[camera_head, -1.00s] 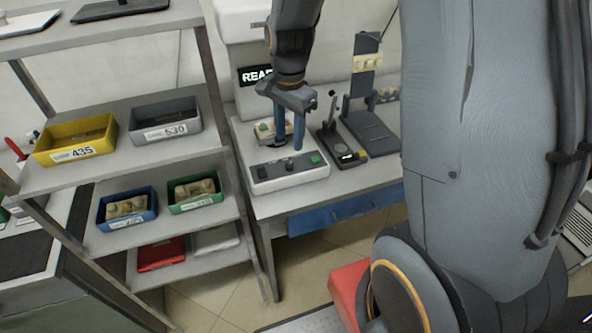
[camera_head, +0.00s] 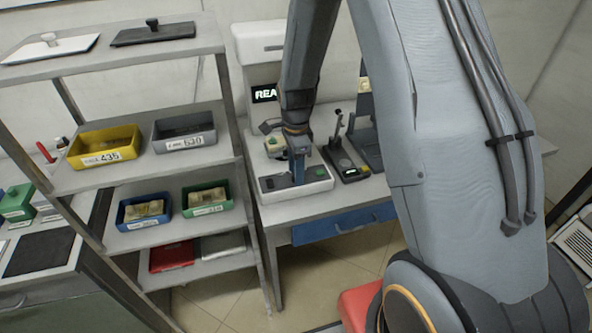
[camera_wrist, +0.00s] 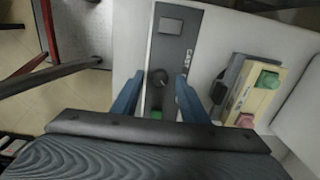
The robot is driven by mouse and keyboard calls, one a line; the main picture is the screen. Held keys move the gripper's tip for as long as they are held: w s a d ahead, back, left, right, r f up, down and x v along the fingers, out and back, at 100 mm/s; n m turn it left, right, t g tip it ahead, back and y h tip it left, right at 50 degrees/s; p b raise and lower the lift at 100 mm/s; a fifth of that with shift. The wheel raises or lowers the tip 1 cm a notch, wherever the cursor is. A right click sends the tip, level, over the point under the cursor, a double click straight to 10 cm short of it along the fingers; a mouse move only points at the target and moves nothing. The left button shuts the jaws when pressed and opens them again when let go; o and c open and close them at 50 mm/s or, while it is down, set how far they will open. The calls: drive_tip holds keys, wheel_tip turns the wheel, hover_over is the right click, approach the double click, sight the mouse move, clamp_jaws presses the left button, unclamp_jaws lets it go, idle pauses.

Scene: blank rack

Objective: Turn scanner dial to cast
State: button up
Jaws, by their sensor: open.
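In the wrist view the panel (camera_wrist: 168,52) carries a small dark round dial (camera_wrist: 158,77), a grey square (camera_wrist: 171,25), a partly hidden green button (camera_wrist: 155,114) and sideways white lettering. My gripper (camera_head: 298,180) points down over the panel. In the wrist view its open blue fingers (camera_wrist: 160,76) stand on either side of the dial, with gaps visible. The dial's setting is unclear.
A beige block with green and pink parts (camera_wrist: 257,93) sits beside the panel. A dark stand (camera_head: 345,160) is right of the control box. A shelf rack (camera_head: 150,240) with yellow (camera_head: 105,148), grey (camera_head: 185,133), blue and green bins stands close on the left.

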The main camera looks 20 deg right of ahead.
drive_tip(key=shift+f, duration=0.4)
clamp_jaws()
